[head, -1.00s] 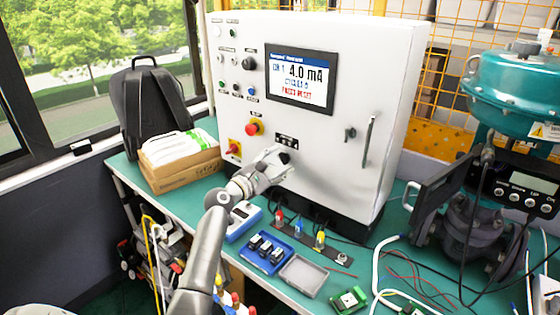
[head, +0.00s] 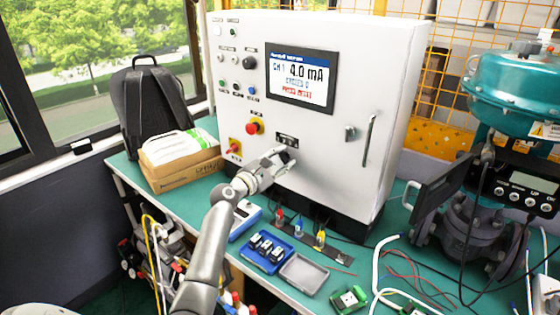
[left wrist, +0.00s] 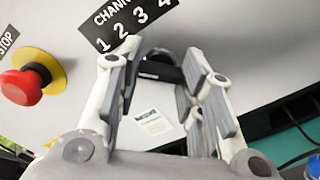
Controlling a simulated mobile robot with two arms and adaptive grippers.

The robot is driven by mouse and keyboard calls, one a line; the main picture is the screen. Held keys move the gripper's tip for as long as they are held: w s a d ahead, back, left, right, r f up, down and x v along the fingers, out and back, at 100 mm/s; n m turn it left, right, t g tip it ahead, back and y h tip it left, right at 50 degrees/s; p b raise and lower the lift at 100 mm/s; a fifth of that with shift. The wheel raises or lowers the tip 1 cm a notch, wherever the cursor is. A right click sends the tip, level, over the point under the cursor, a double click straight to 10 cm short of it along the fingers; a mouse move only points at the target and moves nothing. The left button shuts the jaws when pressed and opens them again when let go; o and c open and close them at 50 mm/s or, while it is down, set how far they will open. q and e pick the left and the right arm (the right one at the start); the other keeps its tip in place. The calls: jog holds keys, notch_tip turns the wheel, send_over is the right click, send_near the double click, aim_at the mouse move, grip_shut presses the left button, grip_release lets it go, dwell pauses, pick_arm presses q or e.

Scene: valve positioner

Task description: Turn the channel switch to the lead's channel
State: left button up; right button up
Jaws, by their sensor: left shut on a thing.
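The white control cabinet (head: 345,185) has a black channel switch knob below a black label (head: 286,139). In the left wrist view the label (left wrist: 125,22) reads "CHANN..." with the numbers 1 2 3 4. My left gripper (head: 281,160) is at the knob, its fingers on either side. In the left wrist view the dark knob (left wrist: 160,70) sits between the fingers, which are shut on it; its pointer is not readable. The screen (head: 301,76) shows CH 1 and 4.0 mA. Red, blue (head: 299,228) and yellow lead plugs stand in front of the cabinet. My right gripper is not in view.
A red emergency stop (head: 254,127) is left of the switch and also shows in the left wrist view (left wrist: 24,84). A door handle (head: 368,141) is to the right.

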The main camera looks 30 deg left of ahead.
pick_arm(q)
jog(key=shift+f, duration=0.1)
jog(key=m+b, duration=0.2)
jog(key=m, duration=0.1)
jog(key=shift+f+m, duration=0.1)
jog(key=shift+m, duration=0.2)
jog(key=m+b, duration=0.3)
jog(key=m, duration=0.2)
jog(key=m+b, duration=0.2)
jog(key=m, duration=0.3)
jog(key=shift+m+b, duration=0.65)
jog(key=shift+m, duration=1.45)
jog(key=o, duration=1)
jog(key=shift+r, duration=0.2)
